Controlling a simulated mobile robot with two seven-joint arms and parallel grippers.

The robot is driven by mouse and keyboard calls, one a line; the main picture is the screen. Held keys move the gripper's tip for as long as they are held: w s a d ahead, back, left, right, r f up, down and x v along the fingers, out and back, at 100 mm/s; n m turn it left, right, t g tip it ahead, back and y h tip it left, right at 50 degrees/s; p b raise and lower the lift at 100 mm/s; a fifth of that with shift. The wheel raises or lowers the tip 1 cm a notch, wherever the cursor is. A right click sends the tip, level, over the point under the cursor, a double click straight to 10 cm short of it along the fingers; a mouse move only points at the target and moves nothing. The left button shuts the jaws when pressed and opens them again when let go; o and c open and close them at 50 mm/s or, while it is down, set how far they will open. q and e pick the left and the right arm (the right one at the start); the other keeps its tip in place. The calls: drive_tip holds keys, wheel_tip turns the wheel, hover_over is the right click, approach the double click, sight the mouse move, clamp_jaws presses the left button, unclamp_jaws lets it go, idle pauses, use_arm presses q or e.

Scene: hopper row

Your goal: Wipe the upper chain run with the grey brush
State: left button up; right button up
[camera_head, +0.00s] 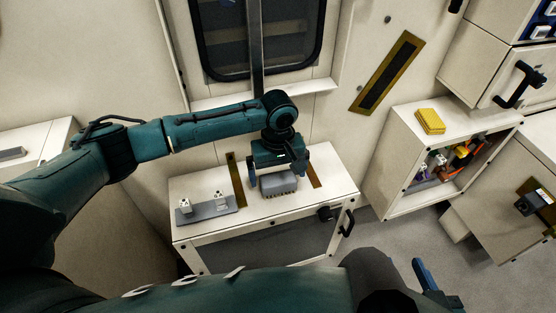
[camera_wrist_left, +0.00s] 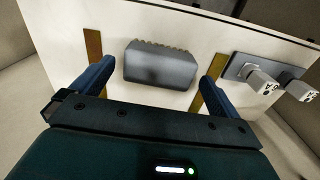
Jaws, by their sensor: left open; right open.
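A grey block with a toothed edge (camera_head: 279,184), which looks like the grey brush, lies on the white cabinet top (camera_head: 335,190). It also shows in the left wrist view (camera_wrist_left: 160,66). My left gripper (camera_head: 279,170) is open above it. In the left wrist view its two blue fingers stand to either side of the block, with gaps between. My right gripper (camera_head: 432,282) is at the bottom right of the head view, partly cut off, away from the cabinet. I cannot make out a chain run in either view.
Two brown-gold strips (camera_head: 237,180) lie on the cabinet top beside the block. A grey plate (camera_head: 222,213) with two white pieces sits at the left. An open cabinet (camera_head: 385,190) with a yellow block (camera_head: 430,121) on top stands at the right. A window (camera_head: 290,40) is behind.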

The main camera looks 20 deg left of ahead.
use_arm(q)
drive_tip(key=shift+f, duration=1.15)
drive_tip(key=shift+c, duration=0.3)
drive_tip(key=c, duration=0.9)
drive_tip(key=o, duration=0.4)
drive_tip(key=c, duration=0.4)
drive_tip(key=shift+r, duration=0.1)
